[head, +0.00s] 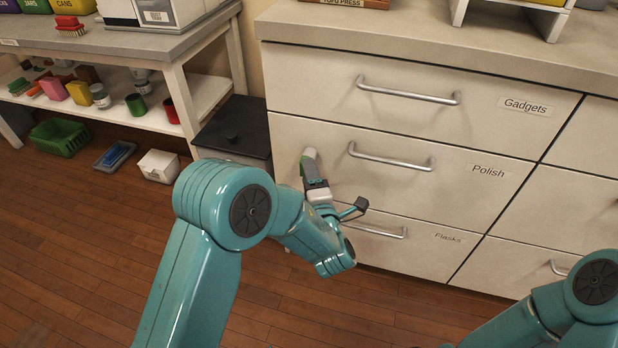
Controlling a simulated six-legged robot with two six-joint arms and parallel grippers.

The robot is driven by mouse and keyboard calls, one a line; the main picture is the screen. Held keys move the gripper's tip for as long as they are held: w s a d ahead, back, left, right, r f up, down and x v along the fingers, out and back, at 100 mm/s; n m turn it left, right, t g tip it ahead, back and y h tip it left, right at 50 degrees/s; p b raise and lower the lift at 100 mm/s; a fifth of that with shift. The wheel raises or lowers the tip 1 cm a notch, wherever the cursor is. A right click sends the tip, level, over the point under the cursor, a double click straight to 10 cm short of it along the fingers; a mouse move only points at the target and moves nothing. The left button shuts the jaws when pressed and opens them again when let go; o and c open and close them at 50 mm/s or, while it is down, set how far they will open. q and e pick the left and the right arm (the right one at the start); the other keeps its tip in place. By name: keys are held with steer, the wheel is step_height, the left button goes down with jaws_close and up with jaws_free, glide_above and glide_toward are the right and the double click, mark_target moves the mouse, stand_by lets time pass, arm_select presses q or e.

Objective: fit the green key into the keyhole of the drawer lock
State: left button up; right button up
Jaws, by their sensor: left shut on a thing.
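My left gripper (313,174) is at the left part of the middle drawer front (456,193), the one labelled "Polish", left of its handle. It is shut on the green key (303,162), of which only a small green part shows by the fingertips. A pale rounded piece (310,153) shows just beyond the fingers; I cannot tell whether it is a finger or part of the lock. The keyhole is hidden, so I cannot tell whether the key is in it. My right arm comes in at the lower right, with its gripper out of view.
Metal drawer handles (408,92) stick out above, beside and below the left gripper. A dark-lidded bin (232,128) stands left of the drawers. A shelf bench (150,118) with cups and blocks is at the upper left.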

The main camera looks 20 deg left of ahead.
arm_select(q)
steer(key=shift+w, duration=0.1)
steer(key=o, duration=1.4)
steer(key=v, duration=0.5)
arm_select(e)
steer(key=shift+r, duration=0.2)
steer(key=shift+s+a, duration=0.1)
